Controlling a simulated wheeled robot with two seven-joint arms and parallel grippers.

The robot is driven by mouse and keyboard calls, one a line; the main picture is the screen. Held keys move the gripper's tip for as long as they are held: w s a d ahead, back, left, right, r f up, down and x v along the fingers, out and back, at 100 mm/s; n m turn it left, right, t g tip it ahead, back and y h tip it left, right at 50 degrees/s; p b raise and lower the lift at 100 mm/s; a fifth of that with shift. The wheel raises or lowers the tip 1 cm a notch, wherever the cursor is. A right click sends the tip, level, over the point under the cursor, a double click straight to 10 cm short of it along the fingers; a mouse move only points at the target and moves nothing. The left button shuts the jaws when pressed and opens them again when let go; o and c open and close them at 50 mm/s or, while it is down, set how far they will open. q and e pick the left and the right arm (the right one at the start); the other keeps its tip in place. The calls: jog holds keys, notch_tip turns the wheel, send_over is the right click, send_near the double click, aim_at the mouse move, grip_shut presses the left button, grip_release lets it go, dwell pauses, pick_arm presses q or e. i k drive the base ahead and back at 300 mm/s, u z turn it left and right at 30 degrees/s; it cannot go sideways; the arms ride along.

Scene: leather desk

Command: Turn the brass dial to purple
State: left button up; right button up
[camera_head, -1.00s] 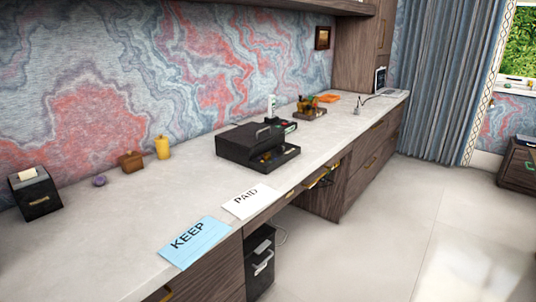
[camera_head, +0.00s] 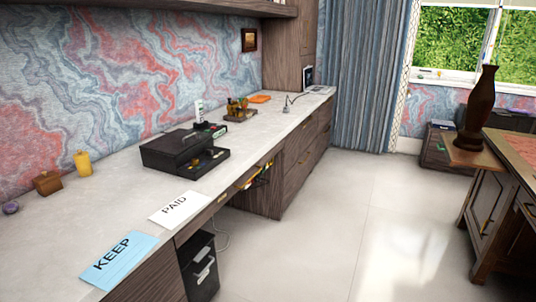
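I cannot make out a brass dial or a purple mark for it in this view. The long pale counter (camera_head: 130,190) runs along the patterned wall from lower left to the back. A black box with an open tray (camera_head: 176,150) stands on it. A yellow cylinder (camera_head: 83,164), a brown box (camera_head: 47,183) and a small purple round object (camera_head: 10,208) stand at its left end. Neither of my grippers is in view.
A blue KEEP card (camera_head: 118,258) and a white PAID card (camera_head: 174,208) lie near the counter's front edge. A dark bin (camera_head: 199,268) stands below. The floor (camera_head: 330,240) between is clear.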

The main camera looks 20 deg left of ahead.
aim_at(195, 161)
jog(key=z, duration=0.15)
jog(key=i, duration=3.35)
jog(key=u, duration=3.8)
